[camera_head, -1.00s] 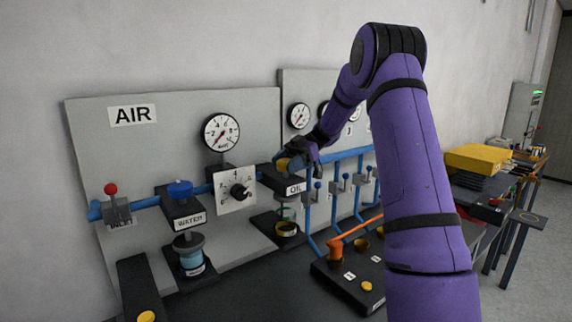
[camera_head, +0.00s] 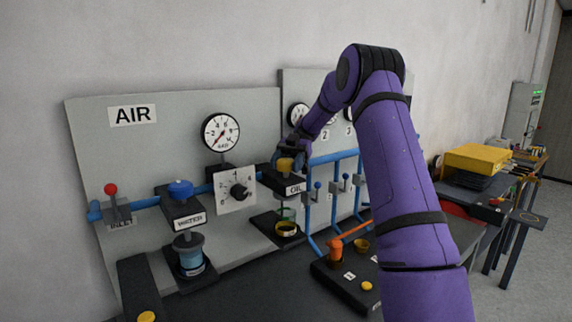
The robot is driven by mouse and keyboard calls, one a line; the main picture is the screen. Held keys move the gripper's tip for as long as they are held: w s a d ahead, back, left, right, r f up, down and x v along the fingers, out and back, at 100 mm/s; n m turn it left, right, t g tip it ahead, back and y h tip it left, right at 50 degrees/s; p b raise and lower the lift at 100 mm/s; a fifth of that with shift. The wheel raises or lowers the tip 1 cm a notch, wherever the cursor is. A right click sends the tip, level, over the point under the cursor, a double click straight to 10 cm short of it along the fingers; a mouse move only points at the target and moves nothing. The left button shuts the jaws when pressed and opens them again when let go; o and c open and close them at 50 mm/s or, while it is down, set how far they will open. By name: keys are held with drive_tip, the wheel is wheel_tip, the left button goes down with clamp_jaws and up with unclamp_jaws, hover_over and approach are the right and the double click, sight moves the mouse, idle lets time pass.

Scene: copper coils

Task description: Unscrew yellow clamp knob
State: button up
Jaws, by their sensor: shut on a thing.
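The yellow clamp knob (camera_head: 285,165) sits on top of the black OIL unit (camera_head: 284,181) on the blue pipe. My gripper (camera_head: 287,158) is over the knob from above and behind, shut on it; the fingertips are small and partly hidden. The knob still sits on the OIL unit.
The WATER unit with a blue knob (camera_head: 180,189) and a white dial plate (camera_head: 235,191) stand to the left. Blue pipes with small valves (camera_head: 334,187) are right. An orange handle (camera_head: 336,249) rises from a black block in front. Gauges hang on the grey panel.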

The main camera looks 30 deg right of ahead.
sight(286, 161)
drive_tip(key=o, duration=0.9)
drive_tip(key=shift+r, duration=1.65)
drive_tip(key=shift+s+a+r, duration=0.15)
drive_tip(key=shift+s, duration=0.15)
drive_tip(key=s+a, duration=0.1)
drive_tip(key=s, duration=0.4)
drive_tip(key=s+a+r, duration=0.1)
drive_tip(key=s, duration=0.4)
drive_tip(key=s+a, duration=0.2)
drive_tip(key=s, duration=0.2)
drive_tip(key=shift+s+a+r, duration=0.1)
drive_tip(key=shift+s+r, duration=0.1)
drive_tip(key=shift+s, duration=0.2)
drive_tip(key=shift+a, duration=0.1)
